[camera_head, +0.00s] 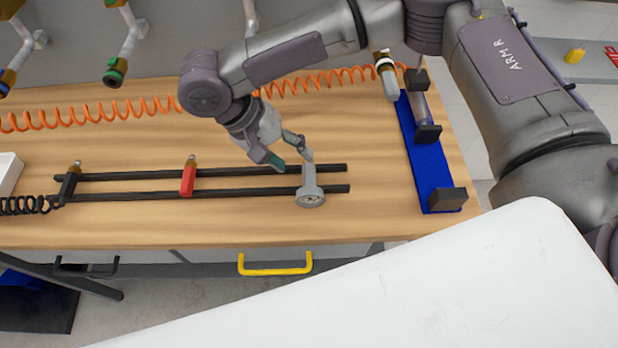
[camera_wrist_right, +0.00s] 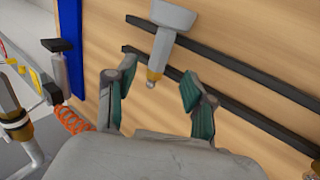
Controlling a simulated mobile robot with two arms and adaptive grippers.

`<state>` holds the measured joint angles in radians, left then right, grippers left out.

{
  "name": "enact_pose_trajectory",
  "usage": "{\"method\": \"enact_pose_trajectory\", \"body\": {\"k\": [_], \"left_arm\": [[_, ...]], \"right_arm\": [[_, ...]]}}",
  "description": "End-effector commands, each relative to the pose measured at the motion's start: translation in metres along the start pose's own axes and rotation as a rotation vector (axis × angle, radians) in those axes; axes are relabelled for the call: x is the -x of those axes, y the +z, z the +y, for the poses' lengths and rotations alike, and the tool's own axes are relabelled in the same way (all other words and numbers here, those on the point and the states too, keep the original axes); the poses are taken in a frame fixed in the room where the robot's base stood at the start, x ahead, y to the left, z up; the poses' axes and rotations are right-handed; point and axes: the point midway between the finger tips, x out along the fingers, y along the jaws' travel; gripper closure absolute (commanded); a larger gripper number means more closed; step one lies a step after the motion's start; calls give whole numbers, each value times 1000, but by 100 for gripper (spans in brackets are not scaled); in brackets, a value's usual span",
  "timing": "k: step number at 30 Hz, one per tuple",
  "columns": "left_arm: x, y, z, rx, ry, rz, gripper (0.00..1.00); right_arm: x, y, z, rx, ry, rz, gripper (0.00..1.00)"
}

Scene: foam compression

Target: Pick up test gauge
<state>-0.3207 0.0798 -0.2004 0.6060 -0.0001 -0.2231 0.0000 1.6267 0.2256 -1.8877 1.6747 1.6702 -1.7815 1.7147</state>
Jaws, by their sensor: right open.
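The test gauge, a grey piece with a round end (camera_head: 311,196), lies across the two black rails near their right end. Its grey body and brass tip also show in the right wrist view (camera_wrist_right: 169,35). My right gripper (camera_head: 290,160) is open and just behind the gauge, on its far side. In the right wrist view the two green-padded fingers (camera_wrist_right: 159,76) stand apart, one to each side of the brass tip, with no contact visible. My left gripper is not in view.
A red fitting (camera_head: 188,180) sits on the black rails (camera_head: 245,194) to the left. A blue fixture with dark blocks (camera_head: 430,175) stands at the right. An orange coiled hose (camera_head: 95,113) runs along the back. The wooden bench front (camera_head: 200,228) is clear.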

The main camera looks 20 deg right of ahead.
Motion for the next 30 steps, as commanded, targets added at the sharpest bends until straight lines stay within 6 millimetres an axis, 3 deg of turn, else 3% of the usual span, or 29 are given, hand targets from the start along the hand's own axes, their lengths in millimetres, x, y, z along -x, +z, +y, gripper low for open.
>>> {"method": "enact_pose_trajectory", "body": {"k": [3, 7, 13, 21, 30], "left_arm": [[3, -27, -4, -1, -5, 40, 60], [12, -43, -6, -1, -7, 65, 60], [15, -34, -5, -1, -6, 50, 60], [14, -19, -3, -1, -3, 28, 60], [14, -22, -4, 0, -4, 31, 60]], "right_arm": [[-7, 1, 1, 2, 2, 0, 47], [-24, 4, 3, 2, 2, -1, 47], [-50, 5, 2, 1, 2, -1, 47], [-54, 5, 1, 2, -1, 0, 47], [-54, 5, 1, 2, -1, 1, 95]]}}
